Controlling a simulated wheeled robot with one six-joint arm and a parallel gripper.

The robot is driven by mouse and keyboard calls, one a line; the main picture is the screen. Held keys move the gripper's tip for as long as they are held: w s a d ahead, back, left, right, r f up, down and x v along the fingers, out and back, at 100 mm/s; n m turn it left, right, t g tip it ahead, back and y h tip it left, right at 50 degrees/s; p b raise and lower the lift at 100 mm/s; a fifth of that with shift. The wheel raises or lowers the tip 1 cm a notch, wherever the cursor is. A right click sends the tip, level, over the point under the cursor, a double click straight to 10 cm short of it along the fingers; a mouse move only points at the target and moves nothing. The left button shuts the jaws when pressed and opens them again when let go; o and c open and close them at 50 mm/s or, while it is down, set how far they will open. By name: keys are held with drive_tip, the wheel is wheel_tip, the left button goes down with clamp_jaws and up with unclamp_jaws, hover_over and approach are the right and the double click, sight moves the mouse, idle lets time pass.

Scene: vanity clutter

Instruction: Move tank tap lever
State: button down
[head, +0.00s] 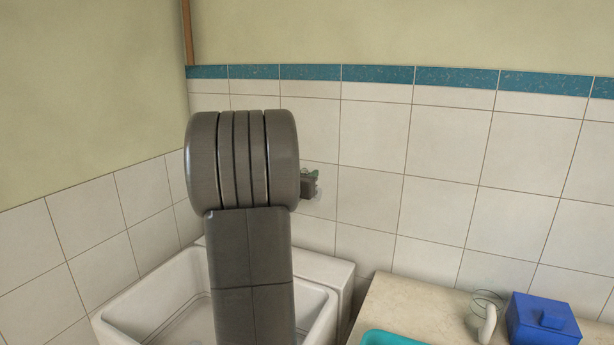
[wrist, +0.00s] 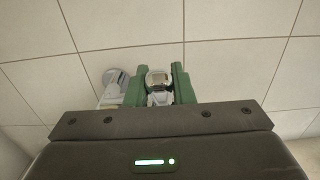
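In the wrist view, the green fingers of my gripper (wrist: 160,84) stand upright on both sides of a rounded metallic piece, the tap lever (wrist: 158,78). The lever fills the gap between them, so the gripper looks shut on it. A grey round wall fitting (wrist: 115,77), apparently part of the tap, shows just left of the left finger. The lower part of the tap is hidden behind my gripper body. In the head view, my arm hides most of the tap area; only a bit of my gripper (head: 311,181) shows at its right, close to the tiled wall.
A white tank or sink (head: 322,268) stands below my arm against the wall. At the lower right, a pale counter (head: 412,300) holds a blue box (head: 541,320), a glass with a white item (head: 487,322) and a teal tray (head: 392,338). The wall at right is clear.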

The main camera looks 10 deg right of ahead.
drive_tip(key=shift+r+p, duration=0.15)
drive_tip(key=shift+p, duration=0.25)
drive_tip(key=p, duration=0.2)
drive_tip(key=r+g+p, duration=0.1)
drive_tip(key=p, duration=0.1)
drive_tip(key=shift+w+d+y, duration=0.25)
drive_tip(key=shift+w+y, duration=0.05)
drive_tip(key=shift+w, duration=0.1)
drive_tip(key=p, duration=0.2)
drive_tip(key=w+g+y+p, duration=0.1)
drive_tip(key=p, duration=0.2)
drive_tip(key=shift+d+r+g, duration=0.2)
drive_tip(key=shift+d+g, duration=0.1)
drive_tip(key=shift+d, duration=0.1)
drive_tip(key=shift+w+d+g+y+p, duration=0.4)
drive_tip(key=shift+w+g+y+p, duration=0.15)
drive_tip(key=shift+p, duration=0.5)
drive_tip(key=shift+w+d+g+y, duration=0.3)
drive_tip(key=shift+w+g, duration=0.15)
drive_tip(key=shift+g, duration=0.1)
drive_tip(key=shift+w+d+g+y, duration=0.25)
drive_tip(key=shift+w+g, duration=0.15)
drive_tip(key=shift+g, duration=0.1)
drive_tip(key=shift+w, duration=0.1)
drive_tip(key=c, duration=1.2)
unclamp_jaws()
drive_tip(key=shift+c, duration=0.2)
